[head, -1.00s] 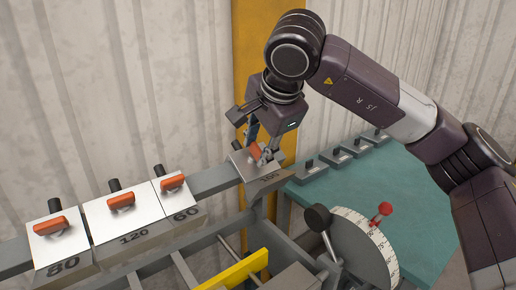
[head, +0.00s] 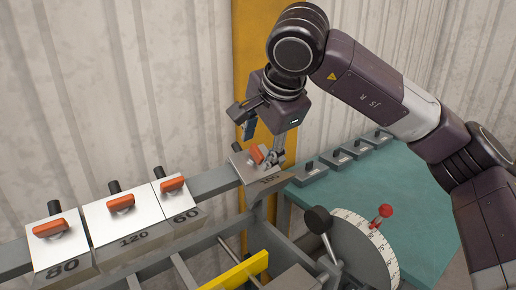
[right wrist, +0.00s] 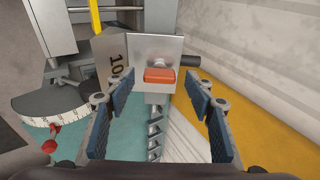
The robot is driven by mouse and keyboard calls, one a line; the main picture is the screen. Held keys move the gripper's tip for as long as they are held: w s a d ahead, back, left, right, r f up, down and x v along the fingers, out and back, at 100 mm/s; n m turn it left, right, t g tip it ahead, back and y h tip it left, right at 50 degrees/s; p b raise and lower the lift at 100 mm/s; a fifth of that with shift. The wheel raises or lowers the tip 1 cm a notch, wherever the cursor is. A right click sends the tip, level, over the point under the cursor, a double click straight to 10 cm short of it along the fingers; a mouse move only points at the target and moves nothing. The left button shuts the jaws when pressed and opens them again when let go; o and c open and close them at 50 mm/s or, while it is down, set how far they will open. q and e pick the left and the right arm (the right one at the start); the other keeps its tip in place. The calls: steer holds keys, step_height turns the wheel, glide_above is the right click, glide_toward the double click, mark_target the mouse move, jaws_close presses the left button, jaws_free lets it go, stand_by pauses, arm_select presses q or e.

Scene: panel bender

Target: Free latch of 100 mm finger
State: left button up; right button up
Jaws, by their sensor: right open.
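The 100 mm finger (head: 240,163) sits at the right end of the grey beam, with an orange latch lever (head: 256,153) on its bright top plate. In the right wrist view the orange latch (right wrist: 159,76) lies crosswise on the plate, and part of the finger's number (right wrist: 117,70) shows beside it. My right gripper (head: 264,146) is just above the finger's outer end. In the right wrist view my right gripper (right wrist: 160,103) is open and empty, its blue-padded fingers apart on either side of the latch, not visibly touching it. My left gripper is not in view.
Fingers marked 80 (head: 62,246), 120 (head: 126,218) and 60 (head: 178,191) stand further left on the beam (head: 216,181). A dial with a red knob (head: 368,250) and a black-knobbed lever (head: 318,219) stand at front right. Small blocks line the teal table (head: 410,183).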

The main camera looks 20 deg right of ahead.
steer(key=v, duration=1.1)
